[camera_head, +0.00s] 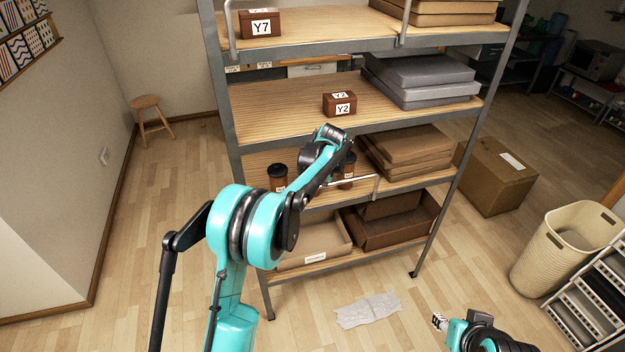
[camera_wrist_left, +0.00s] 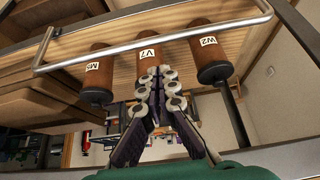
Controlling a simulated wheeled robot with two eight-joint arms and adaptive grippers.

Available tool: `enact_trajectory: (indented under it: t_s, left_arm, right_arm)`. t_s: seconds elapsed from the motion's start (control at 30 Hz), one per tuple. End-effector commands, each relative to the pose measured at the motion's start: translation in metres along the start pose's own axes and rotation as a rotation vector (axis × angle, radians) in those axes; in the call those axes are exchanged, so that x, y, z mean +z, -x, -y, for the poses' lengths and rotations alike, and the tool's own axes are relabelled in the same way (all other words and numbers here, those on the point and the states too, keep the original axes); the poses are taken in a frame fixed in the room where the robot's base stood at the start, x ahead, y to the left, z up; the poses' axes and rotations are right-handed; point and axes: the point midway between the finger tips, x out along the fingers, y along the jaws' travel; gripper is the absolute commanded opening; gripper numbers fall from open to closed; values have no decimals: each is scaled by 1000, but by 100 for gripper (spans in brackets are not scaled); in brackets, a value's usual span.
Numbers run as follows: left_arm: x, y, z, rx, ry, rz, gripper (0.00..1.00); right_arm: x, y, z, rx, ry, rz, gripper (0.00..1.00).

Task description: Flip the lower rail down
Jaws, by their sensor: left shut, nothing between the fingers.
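The lower rail (camera_head: 352,183) is a thin silver bar along the front of the third shelf from the top. In the left wrist view the rail (camera_wrist_left: 150,40) crosses in front of three brown cups, its bent ends pointing toward the shelf board; that picture looks upside down, so the rail seems to stand up. My left gripper (camera_head: 347,150) is at that shelf's front. In the wrist view its closed, empty fingers (camera_wrist_left: 157,76) are beside the rail, over the middle cup; contact cannot be told. My right gripper (camera_head: 439,320) is low at the front, away from the rack.
The cups, M5 (camera_wrist_left: 97,78), V7 (camera_wrist_left: 147,48) and W2 (camera_wrist_left: 208,52), stand behind the rail. Flat brown boxes (camera_head: 410,145) lie to their right. Box Y2 (camera_head: 340,104) is on the shelf above.

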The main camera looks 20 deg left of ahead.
Motion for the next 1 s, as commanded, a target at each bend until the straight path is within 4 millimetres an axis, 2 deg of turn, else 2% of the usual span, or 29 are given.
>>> enact_trajectory:
  t_s: [0.17,0.4,0.6,0.77,1.0]
  left_arm:
    - [0,-17,0,0,1,0,0]
    - [0,-62,0,0,0,-1,0]
    - [0,-89,0,0,0,-1,0]
    - [0,-98,0,0,0,-1,0]
    - [0,-99,0,0,0,0,0]
  right_arm:
    - [1,-1,0,0,0,0,40]
    - [3,-4,0,0,0,0,40]
    - [4,-5,0,0,0,0,40]
    - [4,-6,0,0,0,0,40]
    - [4,-5,0,0,0,0,40]
